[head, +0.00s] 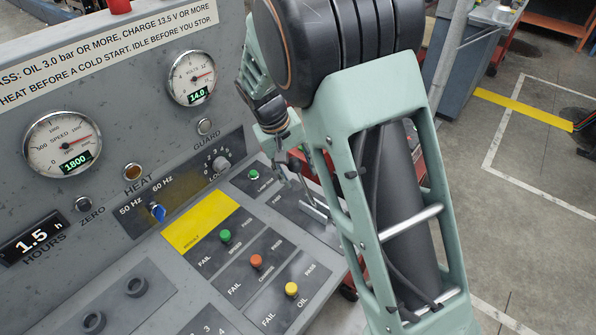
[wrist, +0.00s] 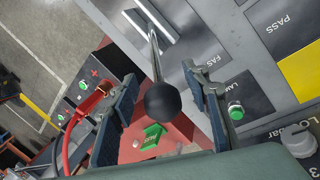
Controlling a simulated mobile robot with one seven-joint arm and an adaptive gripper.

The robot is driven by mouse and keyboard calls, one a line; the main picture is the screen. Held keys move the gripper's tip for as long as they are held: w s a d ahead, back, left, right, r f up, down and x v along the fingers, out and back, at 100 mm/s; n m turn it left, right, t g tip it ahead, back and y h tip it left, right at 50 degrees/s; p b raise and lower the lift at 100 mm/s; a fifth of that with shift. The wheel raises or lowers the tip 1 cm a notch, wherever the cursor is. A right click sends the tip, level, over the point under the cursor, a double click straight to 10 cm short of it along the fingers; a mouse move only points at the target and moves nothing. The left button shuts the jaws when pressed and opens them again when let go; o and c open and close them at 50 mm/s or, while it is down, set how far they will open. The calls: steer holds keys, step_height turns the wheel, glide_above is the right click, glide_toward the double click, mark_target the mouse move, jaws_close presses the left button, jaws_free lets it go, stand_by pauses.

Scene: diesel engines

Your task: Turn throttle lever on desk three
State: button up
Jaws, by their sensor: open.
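The throttle lever has a thin metal rod and a black ball knob (wrist: 162,102). In the wrist view the knob lies between the two fingers of my gripper (wrist: 160,78), with a visible gap on each side. The rod runs up from the knob to a pale slotted plate (wrist: 150,18) on the grey desk. In the head view my gripper (head: 291,163) is over the desk's right part, partly hidden by my arm. The lever (head: 308,190) shows there beside the fingers. My gripper is open and holds nothing.
The desk panel carries a green button (head: 254,175), several coloured FAIL/PASS buttons, a yellow plate (head: 201,221), a blue-handled switch (head: 158,212) and a white selector knob (head: 222,163). A red cable (wrist: 80,130) passes by the left finger. Open floor lies to the right.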

steer(key=v, duration=1.2)
